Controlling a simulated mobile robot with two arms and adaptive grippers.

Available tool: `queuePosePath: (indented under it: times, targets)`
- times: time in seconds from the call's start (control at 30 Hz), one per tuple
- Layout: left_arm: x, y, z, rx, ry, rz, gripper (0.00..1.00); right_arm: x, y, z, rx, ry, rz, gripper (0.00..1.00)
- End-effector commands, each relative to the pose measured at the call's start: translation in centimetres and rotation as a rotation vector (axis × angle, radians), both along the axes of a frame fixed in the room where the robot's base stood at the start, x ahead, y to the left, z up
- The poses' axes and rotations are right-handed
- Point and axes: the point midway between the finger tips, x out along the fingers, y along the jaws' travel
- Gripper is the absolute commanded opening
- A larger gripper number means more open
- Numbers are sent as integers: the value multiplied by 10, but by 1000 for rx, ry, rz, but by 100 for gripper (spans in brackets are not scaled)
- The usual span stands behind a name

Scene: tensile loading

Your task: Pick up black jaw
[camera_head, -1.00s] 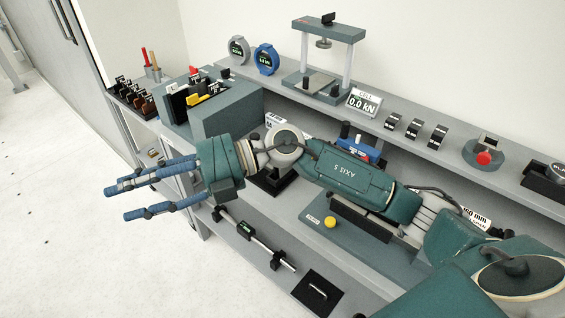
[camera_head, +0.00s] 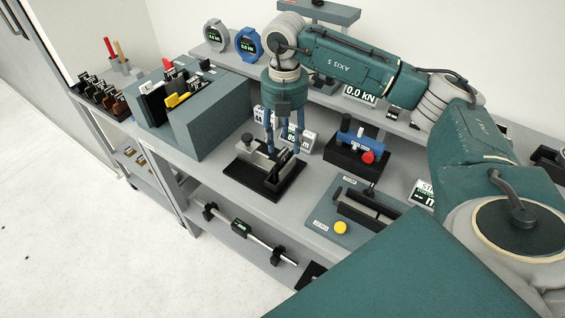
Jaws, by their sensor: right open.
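My right gripper (camera_head: 284,150) points down with its blue fingers apart, over a black fixture (camera_head: 262,190) with a grey metal clamp on the bench. I cannot tell whether the fingertips touch anything on it. Several black pieces with pale labels stand in a rack (camera_head: 100,92) at the left, and a black piece (camera_head: 153,104) stands in the grey-blue box (camera_head: 205,130). I cannot tell which of these is the black jaw. My left gripper is not in view.
A blue device on a black block (camera_head: 357,150) stands right of the fixture. A grey-green plate with a yellow button (camera_head: 340,228) lies in front. Round blue (camera_head: 248,45) and grey (camera_head: 214,36) gauges stand on the back shelf. A long bar (camera_head: 245,230) lies on the lower shelf.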

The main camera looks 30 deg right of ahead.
Motion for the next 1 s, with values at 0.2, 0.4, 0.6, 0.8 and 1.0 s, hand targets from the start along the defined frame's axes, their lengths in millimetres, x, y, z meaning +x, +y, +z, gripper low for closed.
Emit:
queuePosePath:
  times: [0.2,0.4,0.6,0.8,1.0]
  targets:
    - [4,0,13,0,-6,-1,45,3,2,-17,1,4,1,45]
    - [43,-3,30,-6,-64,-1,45,7,3,-47,2,2,2,45]
    - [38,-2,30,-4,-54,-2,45,8,3,-58,1,-1,2,45]
    - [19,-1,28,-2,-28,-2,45,8,3,-58,1,-1,3,33]
    - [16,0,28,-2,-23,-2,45,8,3,-58,3,-1,3,0]
